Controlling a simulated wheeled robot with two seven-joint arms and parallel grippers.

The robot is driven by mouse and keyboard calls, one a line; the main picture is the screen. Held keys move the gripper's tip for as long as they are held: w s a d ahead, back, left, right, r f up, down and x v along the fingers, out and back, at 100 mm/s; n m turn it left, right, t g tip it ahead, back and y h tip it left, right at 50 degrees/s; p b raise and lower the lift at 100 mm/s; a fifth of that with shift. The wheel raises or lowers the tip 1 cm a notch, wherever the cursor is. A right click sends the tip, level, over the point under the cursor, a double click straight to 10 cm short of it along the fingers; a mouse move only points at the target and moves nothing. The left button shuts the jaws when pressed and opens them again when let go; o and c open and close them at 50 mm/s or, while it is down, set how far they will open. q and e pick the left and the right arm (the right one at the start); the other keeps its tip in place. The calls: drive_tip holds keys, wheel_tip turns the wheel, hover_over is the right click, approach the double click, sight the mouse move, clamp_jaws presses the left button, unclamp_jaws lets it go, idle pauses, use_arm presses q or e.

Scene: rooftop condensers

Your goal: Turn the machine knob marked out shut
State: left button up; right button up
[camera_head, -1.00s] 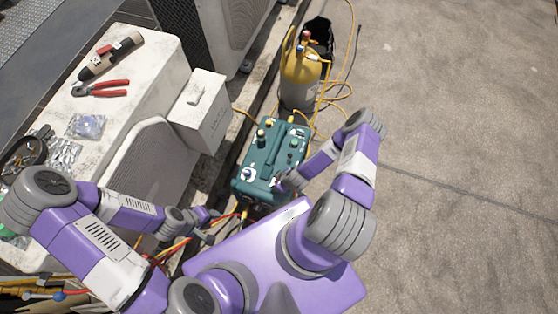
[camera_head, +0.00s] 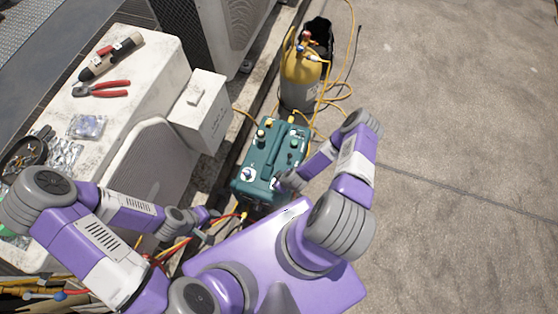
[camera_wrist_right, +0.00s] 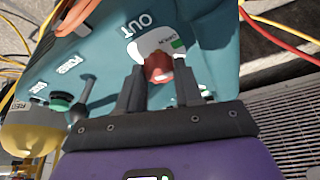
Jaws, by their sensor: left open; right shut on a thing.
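The teal machine (camera_head: 262,163) stands on the ground in the middle of the head view. In the right wrist view its teal face (camera_wrist_right: 100,50) bears the word OUT beside a red knob (camera_wrist_right: 158,68) on a white and green label. My right gripper (camera_wrist_right: 160,80) is shut on this knob, one finger on each side. In the head view my right gripper (camera_head: 281,186) is at the machine's near right corner, and the knob is hidden there. My left gripper (camera_head: 209,226) is open and empty, left of and below the machine, near red and yellow hoses.
A yellow-topped cylinder (camera_head: 300,72) with hoses stands behind the machine. A white condenser (camera_head: 150,165) is close on the left, with red-handled pliers (camera_head: 100,89) on top. Concrete floor (camera_head: 460,130) on the right is clear.

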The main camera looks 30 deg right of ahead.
drive_tip(key=m+p, duration=0.1)
drive_tip(key=m+h+p, duration=0.1)
drive_tip(key=m, duration=0.1)
drive_tip(key=shift+a+r+m, duration=0.15)
drive_tip(key=shift+m, duration=0.15)
drive_tip(key=m+h+p, duration=0.2)
drive_tip(key=m, duration=0.2)
drive_tip(key=shift+m, duration=0.3)
drive_tip(key=m+h, duration=0.1)
drive_tip(key=m, duration=0.1)
drive_tip(key=m+p, duration=0.1)
drive_tip(key=m, duration=0.1)
drive_tip(key=shift+w+a+g+h, duration=0.15)
drive_tip(key=shift+g+h, duration=0.25)
drive_tip(key=shift+m+g+h, duration=0.4)
drive_tip(key=shift+m+g, duration=0.3)
drive_tip(key=shift+m, duration=1.6)
drive_tip(key=o, duration=1)
drive_tip(key=shift+o, duration=0.2)
